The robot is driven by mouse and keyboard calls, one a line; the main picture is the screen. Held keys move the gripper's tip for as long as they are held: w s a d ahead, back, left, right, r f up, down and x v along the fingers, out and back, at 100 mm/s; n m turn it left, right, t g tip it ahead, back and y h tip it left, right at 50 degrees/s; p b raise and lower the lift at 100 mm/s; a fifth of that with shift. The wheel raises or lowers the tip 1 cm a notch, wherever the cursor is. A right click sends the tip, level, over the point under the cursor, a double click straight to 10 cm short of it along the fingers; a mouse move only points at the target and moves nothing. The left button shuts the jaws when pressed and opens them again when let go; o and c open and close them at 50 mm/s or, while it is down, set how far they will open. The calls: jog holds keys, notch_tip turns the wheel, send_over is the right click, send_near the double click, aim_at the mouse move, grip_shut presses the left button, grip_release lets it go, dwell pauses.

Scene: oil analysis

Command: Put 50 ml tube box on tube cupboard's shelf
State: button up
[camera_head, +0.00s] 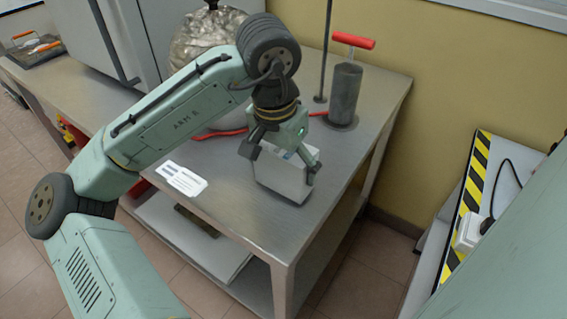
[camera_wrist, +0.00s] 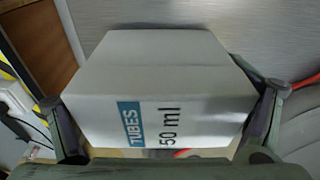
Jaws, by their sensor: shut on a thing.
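The 50 ml tube box (camera_head: 285,174) is a white carton, held at the right end of the metal table. In the wrist view the box (camera_wrist: 160,90) fills the middle, with a blue "TUBES" label and "50 ml" print facing the camera. My gripper (camera_head: 283,160) is above the box with one finger on each side, shut on it. In the wrist view the fingers of my gripper (camera_wrist: 165,122) press the box's left and right sides. I cannot tell whether the box touches the tabletop. No tube cupboard can be made out for certain.
The metal table (camera_head: 245,220) has a lower shelf. A grey cylinder with a red handle (camera_head: 346,90) stands at its back right, beside a thin rod (camera_head: 325,60). A foil-like bag (camera_head: 208,40) is behind my arm. A white label card (camera_head: 181,179) lies at the front left.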

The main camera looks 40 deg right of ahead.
jog(key=shift+f, duration=0.45)
jog(key=shift+f, duration=0.1)
jog(key=shift+f, duration=0.15)
jog(key=o, duration=1.1)
jog(key=shift+c, duration=0.2)
jog(key=shift+r, duration=0.2)
jog(key=r, duration=0.4)
jog(key=a+r, duration=0.1)
jog(key=r, duration=0.7)
jog(key=shift+s+a, duration=0.3)
jog(key=shift+a, duration=0.1)
